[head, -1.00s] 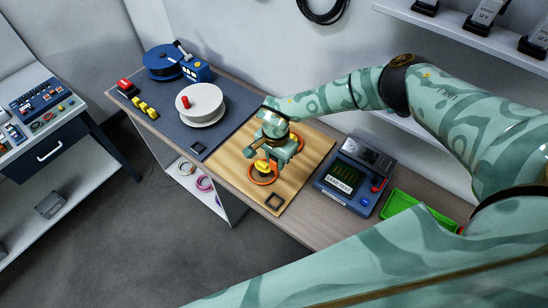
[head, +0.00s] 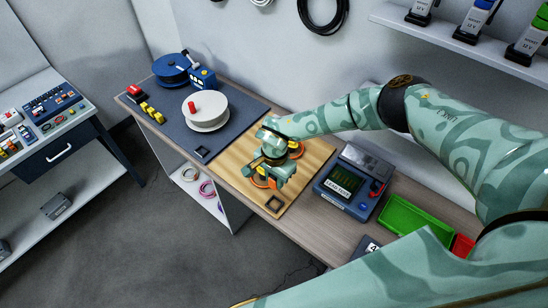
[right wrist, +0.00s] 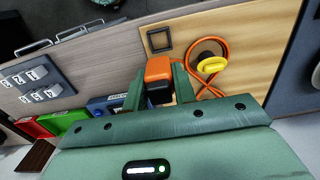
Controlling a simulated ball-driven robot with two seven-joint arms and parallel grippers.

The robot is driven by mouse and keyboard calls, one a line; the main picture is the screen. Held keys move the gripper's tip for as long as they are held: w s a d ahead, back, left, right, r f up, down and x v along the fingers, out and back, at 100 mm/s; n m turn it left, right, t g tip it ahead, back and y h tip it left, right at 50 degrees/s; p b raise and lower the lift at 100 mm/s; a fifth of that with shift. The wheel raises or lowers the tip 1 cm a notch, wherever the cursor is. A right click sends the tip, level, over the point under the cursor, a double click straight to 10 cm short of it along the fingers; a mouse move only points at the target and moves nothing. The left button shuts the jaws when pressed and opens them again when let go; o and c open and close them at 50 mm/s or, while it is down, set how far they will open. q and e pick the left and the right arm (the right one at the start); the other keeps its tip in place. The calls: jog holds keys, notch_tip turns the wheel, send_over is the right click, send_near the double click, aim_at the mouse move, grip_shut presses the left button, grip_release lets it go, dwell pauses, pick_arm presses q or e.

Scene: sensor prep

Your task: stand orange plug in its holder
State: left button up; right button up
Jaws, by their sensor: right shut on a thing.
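The orange plug (right wrist: 159,72), orange with a black end, is between the fingers of my right gripper (right wrist: 158,92) in the right wrist view. In the head view my right gripper (head: 270,180) is low over the wooden board, and its fingers mostly hide the plug. A dark square holder (head: 274,203) lies near the board's front corner, just in front of the gripper. It also shows in the right wrist view (right wrist: 158,40), beyond the plug and apart from it. My left gripper is not in view.
An orange cable (right wrist: 197,83) with a yellow piece (right wrist: 212,64) lies beside the holder. Another dark square (head: 201,152) is on the grey mat, near a white spool (head: 205,112). A blue tester (head: 343,184) and a green tray (head: 412,222) stand right of the board (head: 310,165).

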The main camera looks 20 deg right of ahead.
jog(key=shift+f+b, duration=3.3)
jog(key=shift+f, duration=0.55)
jog(key=shift+f+b, duration=1.2)
jog(key=shift+f, duration=0.25)
jog(key=shift+f+b, duration=0.8)
jog(key=shift+f, duration=0.2)
jog(key=o, duration=1.1)
jog(key=shift+c, duration=0.2)
jog(key=shift+r, duration=0.1)
